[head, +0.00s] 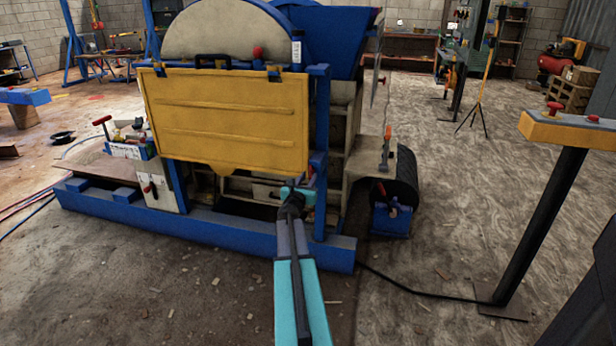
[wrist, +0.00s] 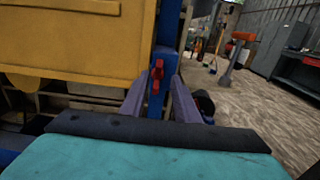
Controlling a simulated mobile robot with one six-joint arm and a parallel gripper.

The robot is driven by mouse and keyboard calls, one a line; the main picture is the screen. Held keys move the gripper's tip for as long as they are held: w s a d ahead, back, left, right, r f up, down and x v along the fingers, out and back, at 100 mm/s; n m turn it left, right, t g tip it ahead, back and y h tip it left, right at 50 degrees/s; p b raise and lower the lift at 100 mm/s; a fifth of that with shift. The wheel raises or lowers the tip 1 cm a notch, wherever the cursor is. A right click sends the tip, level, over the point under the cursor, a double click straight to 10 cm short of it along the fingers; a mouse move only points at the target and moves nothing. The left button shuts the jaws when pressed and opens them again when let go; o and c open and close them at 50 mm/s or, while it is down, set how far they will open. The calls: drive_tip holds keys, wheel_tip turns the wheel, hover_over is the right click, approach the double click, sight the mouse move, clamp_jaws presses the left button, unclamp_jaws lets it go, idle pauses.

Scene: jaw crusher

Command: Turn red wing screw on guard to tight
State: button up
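The yellow guard (head: 225,118) hangs upright on the front of the crusher, and its lower right part fills the left of the wrist view (wrist: 65,40). The red wing screw (wrist: 157,76) is on the blue post (wrist: 166,40) at the guard's right edge, with its wings roughly upright. My gripper (head: 303,186) reaches up to that post below the guard's lower right corner. In the wrist view the fingers of my gripper (wrist: 159,84) are apart, one on each side of the screw, with gaps showing. Contact with the screw cannot be made out.
A red knob (head: 257,53) stands at the guard's top edge. The blue base rail (head: 200,228) runs along the machine's front. A yellow control box (head: 570,130) on a black post stands at right. The floor in front is mostly clear, with a black cable (head: 425,292).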

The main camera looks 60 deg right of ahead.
sight(311, 172)
drive_tip(key=shift+x, duration=1.7)
drive_tip(key=shift+c, duration=0.4)
